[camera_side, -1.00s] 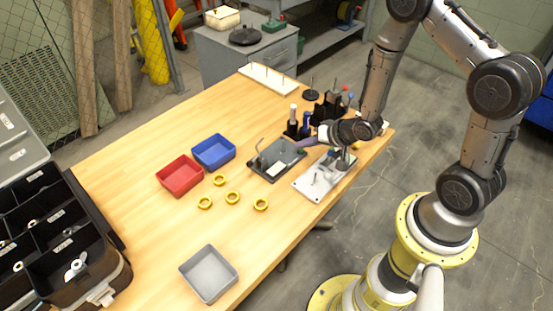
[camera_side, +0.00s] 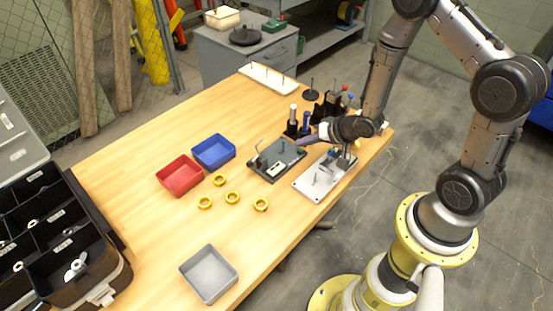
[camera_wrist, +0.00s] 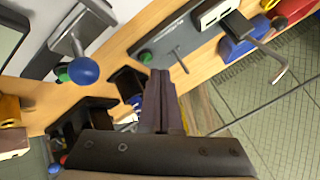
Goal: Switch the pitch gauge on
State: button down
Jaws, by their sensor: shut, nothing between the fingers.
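A dark grey panel (camera_side: 290,165) lies on the table and also shows in the wrist view (camera_wrist: 167,42). It carries a white-framed unit (camera_wrist: 216,12), possibly the pitch gauge, a thin metal lever (camera_wrist: 181,62), a green knob (camera_wrist: 145,57) and a bent metal rod (camera_wrist: 262,48). I cannot read any marking or tell whether the gauge is on. My gripper (camera_side: 301,143) is shut and empty near the panel's far right corner. In the wrist view its fingertips (camera_wrist: 160,74) appear close to the green knob and lever; I cannot tell whether they touch.
A white plate (camera_side: 311,189) with a blue-ball lever (camera_wrist: 84,70) stands beside the panel. Black holders (camera_side: 292,128) stand behind it. Blue (camera_side: 213,152) and red (camera_side: 180,175) bins and several yellow rings (camera_side: 232,197) lie to the left.

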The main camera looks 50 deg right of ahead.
notch_tip(320, 180, up, 6)
dwell(0.8)
jog(key=shift+a, duration=0.1)
notch_tip(320, 180, up, 23)
jog(key=n+t+h, duration=0.1)
jog(key=n+t, duration=0.1)
jog(key=t, duration=0.1)
send_over(303, 155)
jog(key=s+a, duration=0.2)
jog(key=s+a+f+n+g, duration=0.1)
jog(key=s+n+g, duration=0.2)
jog(key=s, duration=0.7)
jog(key=s+a+f+n+g, duration=0.1)
jog(key=s+n+g, duration=0.1)
jog(key=s, duration=0.9)
jog(key=shift+a+f+n+g, duration=0.25)
jog(key=shift+n+g, duration=0.15)
jog(key=shift+g, duration=0.4)
